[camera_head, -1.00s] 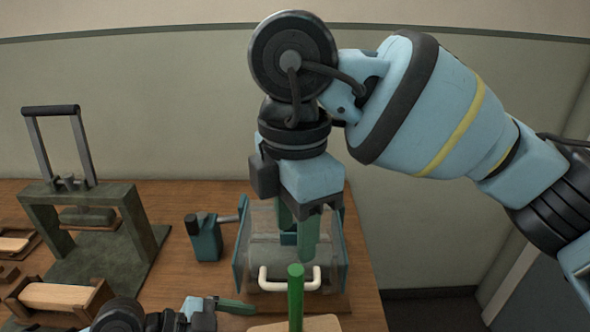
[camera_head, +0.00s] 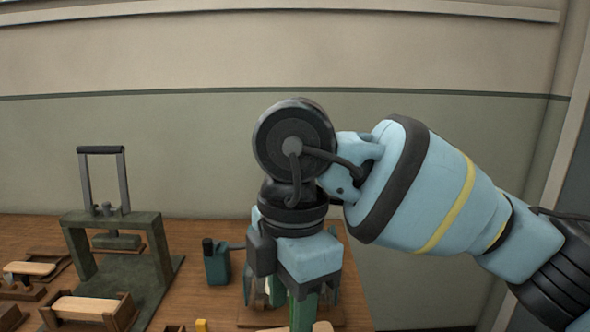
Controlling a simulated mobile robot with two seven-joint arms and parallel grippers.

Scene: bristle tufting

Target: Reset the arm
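My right arm comes in from the right. Its gripper (camera_head: 291,303) points down at the centre bottom of the head view, over the back part of the table. Its two green fingers look set apart, with nothing seen between them, though their tips are near the lower edge and hard to make out. My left gripper is not in view.
The wooden table (camera_head: 190,262) runs along the bottom. A green press frame (camera_head: 118,222) with a tall grey handle stands at left. Wooden blocks in trays (camera_head: 88,307) lie in front of it. A small teal bottle-like tool (camera_head: 217,264) stands left of my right gripper. A fixture behind the gripper is mostly hidden.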

